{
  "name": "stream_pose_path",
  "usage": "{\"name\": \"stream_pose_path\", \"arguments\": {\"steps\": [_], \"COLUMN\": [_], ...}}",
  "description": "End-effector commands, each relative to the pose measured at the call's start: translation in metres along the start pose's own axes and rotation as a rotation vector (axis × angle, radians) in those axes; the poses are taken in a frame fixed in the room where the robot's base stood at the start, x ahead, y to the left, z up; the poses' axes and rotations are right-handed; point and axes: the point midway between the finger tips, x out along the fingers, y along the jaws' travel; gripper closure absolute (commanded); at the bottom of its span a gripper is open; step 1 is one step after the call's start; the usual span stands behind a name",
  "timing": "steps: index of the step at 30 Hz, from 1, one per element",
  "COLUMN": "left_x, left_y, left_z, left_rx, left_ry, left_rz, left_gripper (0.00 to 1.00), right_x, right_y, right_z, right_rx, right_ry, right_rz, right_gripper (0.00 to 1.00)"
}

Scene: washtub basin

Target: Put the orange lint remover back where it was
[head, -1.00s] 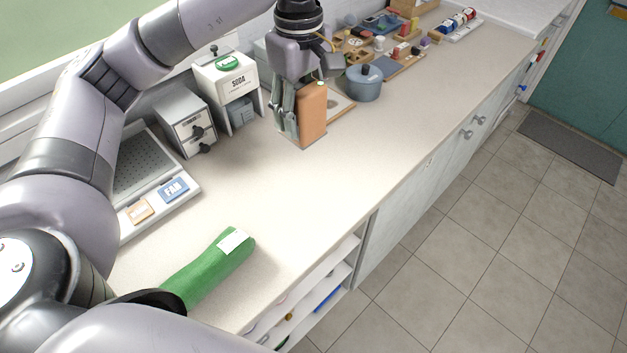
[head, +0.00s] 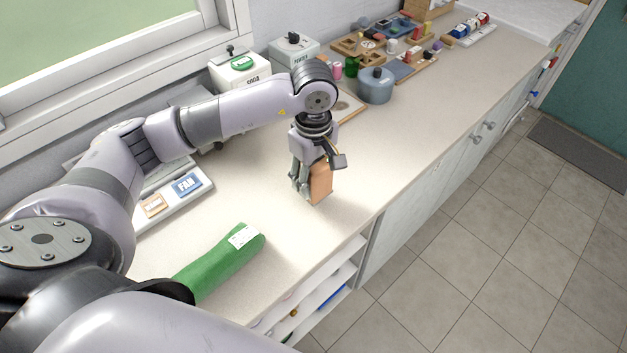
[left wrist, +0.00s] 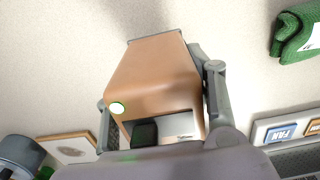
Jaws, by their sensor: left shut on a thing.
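The orange lint remover (head: 321,183) is a boxy orange block with grey sides. My left gripper (head: 312,185) is shut on it, with the fingers on its two sides. In the head view it is upright over the middle of the counter; I cannot tell whether its bottom touches the surface. My right gripper is not in view.
A green rolled cloth (head: 222,262) with a white label lies at the front left. A tray with a FAN card (head: 187,185) stands to the left. A blue-grey pot (head: 375,86), soda box (head: 240,68) and wooden trays are behind. The counter (head: 262,195) around the gripper is clear.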

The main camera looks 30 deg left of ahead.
Motion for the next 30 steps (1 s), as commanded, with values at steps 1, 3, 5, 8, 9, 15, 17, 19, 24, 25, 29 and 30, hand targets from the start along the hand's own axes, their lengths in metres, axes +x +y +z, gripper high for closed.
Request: {"name": "stream_pose_path", "arguments": {"steps": [1, 3, 5, 8, 9, 15, 17, 19, 24, 25, 29, 30], "left_x": [0.007, 0.018, 0.025, 0.029, 0.029, 0.031, 0.033, 0.032, 0.032, 0.032, 0.032, 0.032], "left_y": [-0.001, -0.001, -0.001, 0.000, 0.000, 0.000, 0.000, 0.000, 0.000, 0.000, 0.000, 0.000], "left_z": [0.001, 0.001, 0.000, 0.000, 0.000, 0.000, 0.000, 0.000, 0.000, 0.000, 0.000, 0.000], "left_rx": [-0.001, -0.002, -0.001, 0.000, 0.000, 0.000, 0.000, 0.000, -0.001, -0.001, -0.001, -0.001], "left_ry": [-0.003, -0.003, -0.001, -0.001, -0.001, -0.001, 0.000, 0.000, -0.001, -0.001, -0.001, -0.001], "left_rz": [-0.005, -0.005, -0.002, 0.000, 0.000, 0.000, 0.001, -0.001, -0.001, -0.001, -0.001, -0.001], "left_gripper": [0.78, 0.78, 0.78, 0.78, 0.78, 0.78, 0.78, 0.47, 0.36, 0.34, 0.30, 0.30], "right_x": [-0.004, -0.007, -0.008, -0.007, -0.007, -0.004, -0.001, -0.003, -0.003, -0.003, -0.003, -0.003], "right_y": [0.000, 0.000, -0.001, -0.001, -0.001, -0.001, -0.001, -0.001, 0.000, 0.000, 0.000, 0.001], "right_z": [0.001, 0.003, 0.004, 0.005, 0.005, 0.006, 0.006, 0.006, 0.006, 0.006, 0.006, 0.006], "right_rx": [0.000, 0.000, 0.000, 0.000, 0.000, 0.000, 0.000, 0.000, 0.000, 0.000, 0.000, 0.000], "right_ry": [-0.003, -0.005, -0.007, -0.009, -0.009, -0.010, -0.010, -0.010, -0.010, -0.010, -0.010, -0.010], "right_rz": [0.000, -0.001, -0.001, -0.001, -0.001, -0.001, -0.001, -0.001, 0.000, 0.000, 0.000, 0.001], "right_gripper": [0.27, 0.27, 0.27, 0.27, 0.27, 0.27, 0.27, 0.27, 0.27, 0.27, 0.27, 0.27]}}
